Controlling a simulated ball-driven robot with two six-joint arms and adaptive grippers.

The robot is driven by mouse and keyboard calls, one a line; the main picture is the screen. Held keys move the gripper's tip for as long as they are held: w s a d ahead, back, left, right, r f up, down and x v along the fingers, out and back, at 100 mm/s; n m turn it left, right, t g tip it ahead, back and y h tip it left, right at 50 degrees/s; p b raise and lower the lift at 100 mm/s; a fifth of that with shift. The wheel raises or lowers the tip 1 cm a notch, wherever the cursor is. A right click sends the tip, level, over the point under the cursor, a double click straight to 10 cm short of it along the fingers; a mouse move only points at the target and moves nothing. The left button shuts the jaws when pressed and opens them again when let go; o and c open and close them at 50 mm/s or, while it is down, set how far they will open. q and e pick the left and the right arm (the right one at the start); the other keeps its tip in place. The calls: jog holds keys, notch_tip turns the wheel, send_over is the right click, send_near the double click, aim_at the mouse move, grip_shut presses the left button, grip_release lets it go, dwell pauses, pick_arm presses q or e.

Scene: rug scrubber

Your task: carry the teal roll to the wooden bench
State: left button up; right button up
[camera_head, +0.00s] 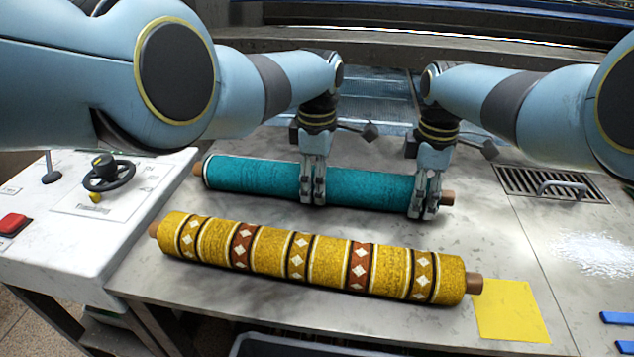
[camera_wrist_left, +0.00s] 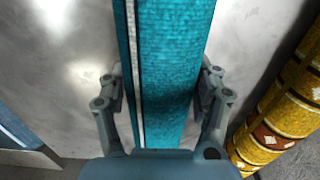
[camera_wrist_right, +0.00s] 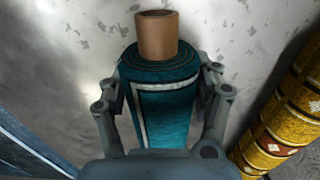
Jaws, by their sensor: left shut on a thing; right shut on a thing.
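The teal roll (camera_head: 254,178) lies across the grey worktop, behind a yellow patterned roll, with brown core ends showing. My left gripper (camera_head: 313,200) is shut on it near its middle; in the left wrist view the teal roll (camera_wrist_left: 165,60) passes between the fingers (camera_wrist_left: 163,100). My right gripper (camera_head: 424,213) is shut on it near its right end; in the right wrist view the brown core (camera_wrist_right: 157,36) sticks out beyond the fingers (camera_wrist_right: 163,100). I cannot tell whether the roll touches the worktop. I cannot make out a wooden bench.
The yellow patterned roll (camera_head: 320,262) lies in front, beside a yellow sheet (camera_head: 511,311). A white control panel (camera_head: 70,215) with a handwheel (camera_head: 108,174) and red button (camera_head: 13,224) is at left. A drain grate (camera_head: 540,184) and white powder (camera_head: 597,254) are at right.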

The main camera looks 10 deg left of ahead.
pick_arm(q)
jog(key=c, duration=0.3)
pick_arm(e)
jog(key=c, duration=0.3)
pick_arm(q)
jog(key=shift+r, duration=0.15)
pick_arm(e)
jog(key=shift+r, duration=0.1)
